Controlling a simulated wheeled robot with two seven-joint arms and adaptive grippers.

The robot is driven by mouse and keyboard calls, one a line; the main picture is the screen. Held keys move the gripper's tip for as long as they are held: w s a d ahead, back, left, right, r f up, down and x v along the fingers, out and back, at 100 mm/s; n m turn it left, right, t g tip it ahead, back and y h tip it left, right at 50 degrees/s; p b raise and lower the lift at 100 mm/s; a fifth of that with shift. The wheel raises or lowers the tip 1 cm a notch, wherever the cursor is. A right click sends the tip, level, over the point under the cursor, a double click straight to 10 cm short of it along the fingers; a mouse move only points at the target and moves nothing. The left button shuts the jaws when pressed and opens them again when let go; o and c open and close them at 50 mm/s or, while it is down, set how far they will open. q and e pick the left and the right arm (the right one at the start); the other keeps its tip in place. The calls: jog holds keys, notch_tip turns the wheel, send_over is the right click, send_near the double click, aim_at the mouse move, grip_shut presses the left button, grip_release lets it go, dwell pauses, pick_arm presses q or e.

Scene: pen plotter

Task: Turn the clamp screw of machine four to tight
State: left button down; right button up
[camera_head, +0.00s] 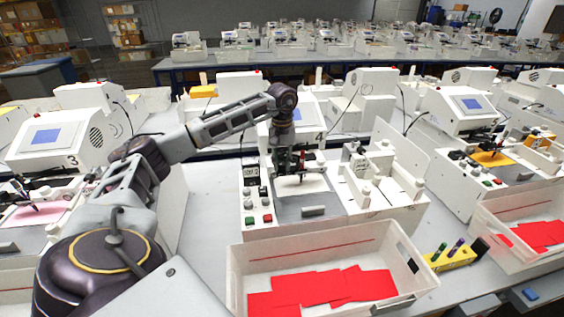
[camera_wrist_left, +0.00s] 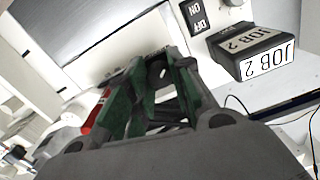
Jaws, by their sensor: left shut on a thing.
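Machine four (camera_head: 319,136) is the white plotter in the middle of the head view, with a "4" on it. In the left wrist view the green-lined fingers (camera_wrist_left: 158,72) are closed together on a small part at the carriage. That part, at the place of the clamp screw, is hidden between the fingers, so its turn position cannot be read. A red piece (camera_wrist_left: 96,112) shows beside the fingers. My right gripper is not in view.
A white bin (camera_head: 240,262) with red sheets stands in front of machine four. A yellow pen holder (camera_head: 449,259) stands right of it. A black "JOB 2" block (camera_wrist_left: 262,55) is near the gripper in the wrist view. Other plotters stand on both sides.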

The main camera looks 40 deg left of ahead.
aim_at(282, 164)
pick_arm(q)
jog(key=c, duration=1.2)
grip_release()
notch_tip(282, 164, up, 12)
dwell(0.6)
